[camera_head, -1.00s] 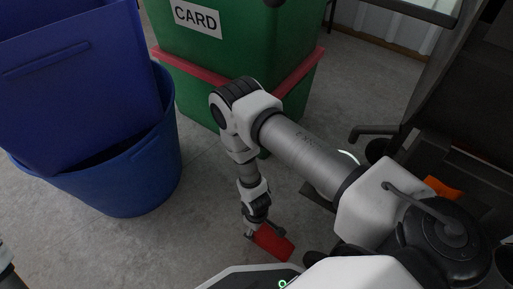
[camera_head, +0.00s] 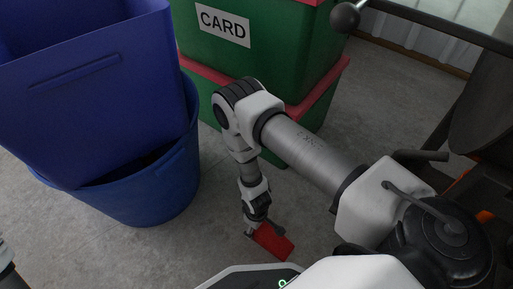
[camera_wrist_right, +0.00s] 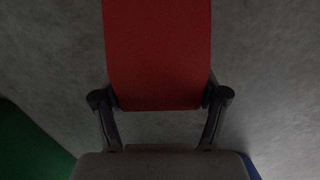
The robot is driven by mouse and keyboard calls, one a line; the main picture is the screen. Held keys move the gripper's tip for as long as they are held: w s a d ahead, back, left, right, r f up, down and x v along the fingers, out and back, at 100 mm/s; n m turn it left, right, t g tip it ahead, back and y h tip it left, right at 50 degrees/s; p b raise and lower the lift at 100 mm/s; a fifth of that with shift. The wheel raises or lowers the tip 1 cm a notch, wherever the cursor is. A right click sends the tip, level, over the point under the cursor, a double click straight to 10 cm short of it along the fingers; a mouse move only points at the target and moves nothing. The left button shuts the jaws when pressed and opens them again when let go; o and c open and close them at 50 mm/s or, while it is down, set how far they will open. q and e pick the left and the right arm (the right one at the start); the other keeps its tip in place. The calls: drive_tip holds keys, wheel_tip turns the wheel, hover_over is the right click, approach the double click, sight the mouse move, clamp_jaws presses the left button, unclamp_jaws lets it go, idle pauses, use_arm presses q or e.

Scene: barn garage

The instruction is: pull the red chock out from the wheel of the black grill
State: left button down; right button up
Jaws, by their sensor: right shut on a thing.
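The red chock (camera_head: 273,242) is in my right gripper (camera_head: 256,229), low in front of my base in the head view. In the right wrist view the chock (camera_wrist_right: 158,55) fills the upper middle, with a finger of the right gripper (camera_wrist_right: 160,98) against each side. The gripper is shut on it. The black grill (camera_head: 484,125) stands at the right edge of the head view, partly hidden by my right arm. The chock is well apart from the grill. The grill's wheels are not clearly visible. My left gripper is not in view.
A blue tub (camera_head: 150,190) with a blue bin (camera_head: 85,90) in it stands at the left. Green boxes with red rims, one labelled CARD (camera_head: 262,45), stand at the back. Bare concrete floor (camera_head: 185,240) lies between the tub and my right gripper.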

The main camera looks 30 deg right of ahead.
drive_tip(key=shift+w, duration=0.25)
drive_tip(key=o, duration=1.7)
drive_tip(key=shift+s+f, duration=0.1)
wheel_tip(320, 180, up, 12)
drive_tip(key=shift+r, duration=0.1)
drive_tip(key=shift+s, duration=0.1)
